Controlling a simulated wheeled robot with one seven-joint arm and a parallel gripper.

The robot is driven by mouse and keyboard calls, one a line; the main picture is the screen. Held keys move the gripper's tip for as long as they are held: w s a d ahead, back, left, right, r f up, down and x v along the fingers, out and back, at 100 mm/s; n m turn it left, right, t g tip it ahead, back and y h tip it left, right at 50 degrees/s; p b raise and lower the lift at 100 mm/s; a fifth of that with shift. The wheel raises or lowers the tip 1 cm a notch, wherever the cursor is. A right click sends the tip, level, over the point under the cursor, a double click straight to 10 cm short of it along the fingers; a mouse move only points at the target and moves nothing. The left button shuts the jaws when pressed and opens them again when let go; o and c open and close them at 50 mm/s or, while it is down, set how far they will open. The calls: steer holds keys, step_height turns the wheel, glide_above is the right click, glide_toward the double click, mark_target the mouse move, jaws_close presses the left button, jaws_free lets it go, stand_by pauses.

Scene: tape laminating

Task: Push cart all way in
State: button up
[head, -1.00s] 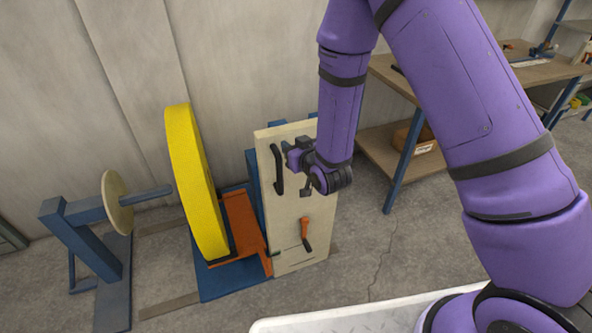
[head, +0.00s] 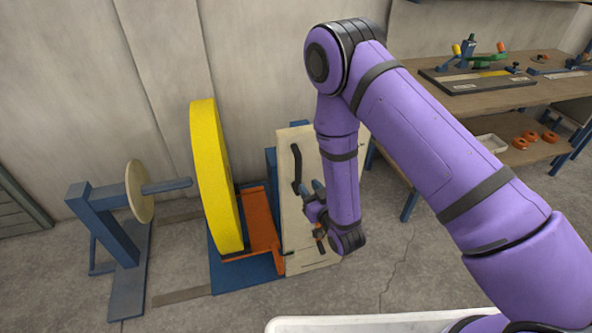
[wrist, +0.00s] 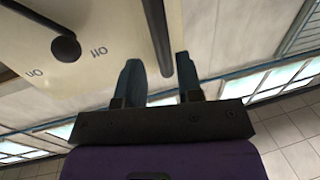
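The cart has a blue base (head: 245,285), an orange support (head: 262,225) and an upright cream panel (head: 297,255), which also fills the upper left of the wrist view (wrist: 105,20). A large yellow roll (head: 215,180) stands on it. A vertical black handle (head: 296,165) is on the panel. My gripper (head: 308,190) is close to the panel by the handle's lower part. In the wrist view my gripper (wrist: 158,72) has its two blue fingers spread, and the black handle (wrist: 155,35) appears between them. I cannot tell the depth between fingers and handle.
An orange lever (head: 320,240) on the panel is partly hidden by my arm; its black knob (wrist: 66,48) shows in the wrist view. A blue stand (head: 110,230) with a wooden disc (head: 139,190) is at left. A workbench (head: 485,100) is at right. The floor before the cart is clear.

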mark_target(300, 176)
steer(key=x, duration=0.9)
jaws_close()
